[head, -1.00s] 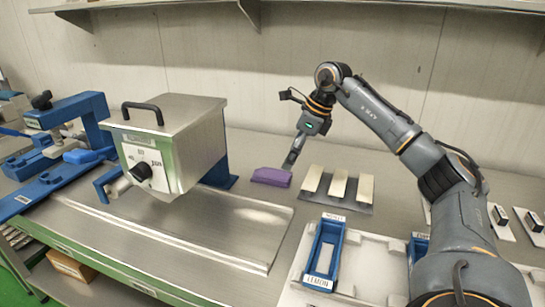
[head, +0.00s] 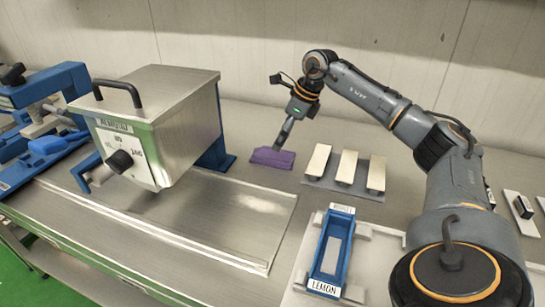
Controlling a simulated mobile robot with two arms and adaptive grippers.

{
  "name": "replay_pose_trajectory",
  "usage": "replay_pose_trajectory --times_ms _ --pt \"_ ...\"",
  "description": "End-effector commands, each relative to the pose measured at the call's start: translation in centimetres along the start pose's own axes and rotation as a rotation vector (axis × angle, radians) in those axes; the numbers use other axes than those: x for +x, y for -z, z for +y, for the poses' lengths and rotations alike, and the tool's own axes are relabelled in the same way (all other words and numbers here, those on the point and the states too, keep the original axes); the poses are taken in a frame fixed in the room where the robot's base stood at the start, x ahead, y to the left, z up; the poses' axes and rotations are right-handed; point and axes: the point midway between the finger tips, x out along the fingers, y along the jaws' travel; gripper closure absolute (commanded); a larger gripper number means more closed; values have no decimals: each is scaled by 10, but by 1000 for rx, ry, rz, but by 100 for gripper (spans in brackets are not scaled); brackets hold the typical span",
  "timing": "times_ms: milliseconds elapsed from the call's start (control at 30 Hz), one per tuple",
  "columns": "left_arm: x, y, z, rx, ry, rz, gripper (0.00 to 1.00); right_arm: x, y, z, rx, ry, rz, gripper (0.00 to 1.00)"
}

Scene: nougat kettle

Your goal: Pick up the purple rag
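The purple rag (head: 268,159) lies flat on the metal worktop, between the kettle and a small rack of pale bars. My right gripper (head: 279,146) points down at the rag's upper right part in the head view. Its fingertips overlap the rag's back edge in the picture; I cannot tell whether they touch it. The fingers show as one narrow shape from the side, so their opening is hidden. My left gripper is not in view.
The boxy metal kettle (head: 172,95) with a black handle stands left of the rag, over a shallow metal tray (head: 238,240). The rack of pale bars (head: 345,188) is close on the right. A blue frame labelled LEMON (head: 325,285) sits in front.

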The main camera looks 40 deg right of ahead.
Motion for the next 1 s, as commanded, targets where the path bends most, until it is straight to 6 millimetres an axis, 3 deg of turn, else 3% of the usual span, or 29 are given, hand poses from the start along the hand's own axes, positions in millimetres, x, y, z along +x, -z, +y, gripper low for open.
replay_pose_trajectory --times_ms 167,500,767,1000 --pt "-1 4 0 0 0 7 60 11 0 0 0 1 0 11" --pt "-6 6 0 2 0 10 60 56 0 3 0 0 -1 11" --pt "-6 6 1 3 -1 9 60 59 0 2 0 1 -2 11" --pt "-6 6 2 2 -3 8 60 59 0 2 0 1 -1 58"
